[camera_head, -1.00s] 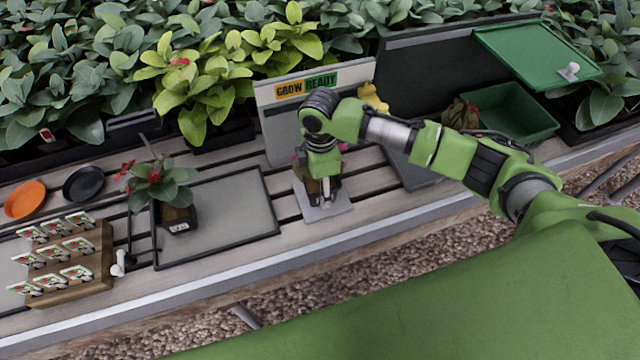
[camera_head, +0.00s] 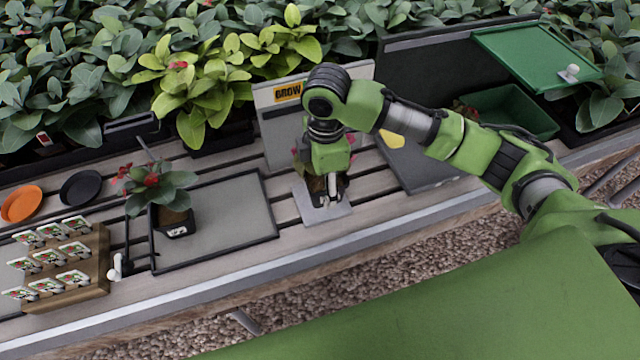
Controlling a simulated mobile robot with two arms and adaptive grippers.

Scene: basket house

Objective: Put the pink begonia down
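The pink begonia (camera_head: 315,184) is in a brownish pot, upright over a light grey square plate (camera_head: 340,212), with pinkish flowers and dark leaves beside my gripper. My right gripper (camera_head: 333,188) points down at the pot, its fingers in front of and beside it. The gripper hides much of the plant. I cannot tell whether the fingers press on the pot or stand apart, nor whether the pot's base touches the plate. My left gripper is not in view.
A red-flowered potted plant (camera_head: 173,215) stands on a grey framed mat (camera_head: 235,215). A wooden rack of labels (camera_head: 92,268) and orange (camera_head: 21,204) and black (camera_head: 81,187) saucers are at left. A "GROW" sign (camera_head: 288,91) stands behind; a green crate (camera_head: 520,110) is at right.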

